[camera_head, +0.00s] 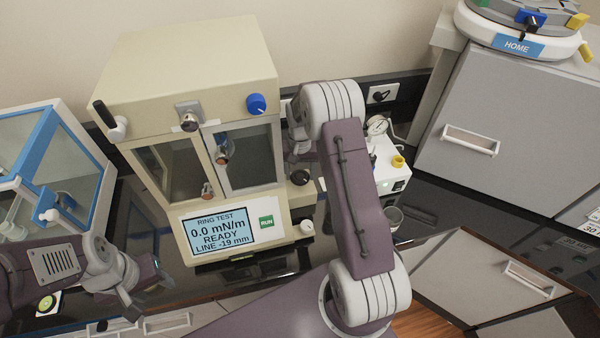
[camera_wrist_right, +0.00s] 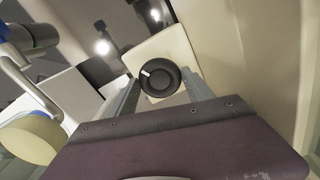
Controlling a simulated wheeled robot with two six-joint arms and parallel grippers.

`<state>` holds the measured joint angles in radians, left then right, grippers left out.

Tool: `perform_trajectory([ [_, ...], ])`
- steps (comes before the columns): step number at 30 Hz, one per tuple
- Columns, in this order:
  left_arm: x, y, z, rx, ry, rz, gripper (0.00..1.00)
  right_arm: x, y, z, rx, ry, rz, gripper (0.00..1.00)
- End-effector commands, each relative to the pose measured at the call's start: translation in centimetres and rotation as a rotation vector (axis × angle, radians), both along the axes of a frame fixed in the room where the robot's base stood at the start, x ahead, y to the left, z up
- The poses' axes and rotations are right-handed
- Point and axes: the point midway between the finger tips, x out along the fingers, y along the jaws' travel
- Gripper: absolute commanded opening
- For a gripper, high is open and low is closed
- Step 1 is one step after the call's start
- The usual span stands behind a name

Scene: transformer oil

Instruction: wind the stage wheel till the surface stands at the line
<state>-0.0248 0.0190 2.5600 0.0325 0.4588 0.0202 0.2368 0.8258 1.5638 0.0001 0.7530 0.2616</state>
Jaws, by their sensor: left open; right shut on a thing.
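The ring-test instrument (camera_head: 190,60) is a beige cabinet with glass doors. Its screen (camera_head: 219,230) reads RING TEST, 0.0 mN/m, READY, LINE -19 mm. The stage wheel (camera_head: 300,177) is a black round knob on its right side; in the right wrist view the wheel (camera_wrist_right: 159,76) shows a white mark at its left. My right gripper (camera_wrist_right: 164,90) is shut on the wheel, a finger on each side; in the head view its fingers are mostly hidden. My left gripper (camera_head: 140,290) is open and empty at lower left. The liquid surface cannot be made out.
A green RUN button (camera_head: 266,222) is right of the screen. A blue knob (camera_head: 256,104) is on the cabinet's upper front. A blue-framed glass case (camera_head: 45,165) stands left. A white device with a gauge (camera_head: 377,125) is behind my right arm. A grey cabinet (camera_head: 500,110) is at right.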

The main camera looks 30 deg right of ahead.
Motion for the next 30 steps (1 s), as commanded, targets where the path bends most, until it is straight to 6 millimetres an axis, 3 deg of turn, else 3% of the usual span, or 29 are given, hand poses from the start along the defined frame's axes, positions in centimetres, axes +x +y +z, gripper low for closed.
perform_trajectory([
  [12,0.0,0.0,0.0,0.0,0.0,0.0,0.48,0.2,-0.1,0.2,-0.003,-0.008,-0.005,0.19],
  [13,0.0,0.0,0.0,0.0,0.0,0.0,0.48,0.2,-0.1,0.2,-0.003,-0.008,-0.005,0.63],
  [15,0.0,0.0,0.0,0.0,0.0,0.0,0.48,0.2,-0.1,0.2,-0.003,-0.008,-0.005,0.82],
  [25,0.0,0.0,-0.1,0.0,0.0,0.0,0.48,0.1,0.0,0.3,-0.001,-0.004,-0.005,0.82],
  [30,0.0,0.0,-1.1,0.0,0.0,0.0,0.48,0.2,-0.1,3.1,-0.003,-0.01,-0.005,0.82],
])
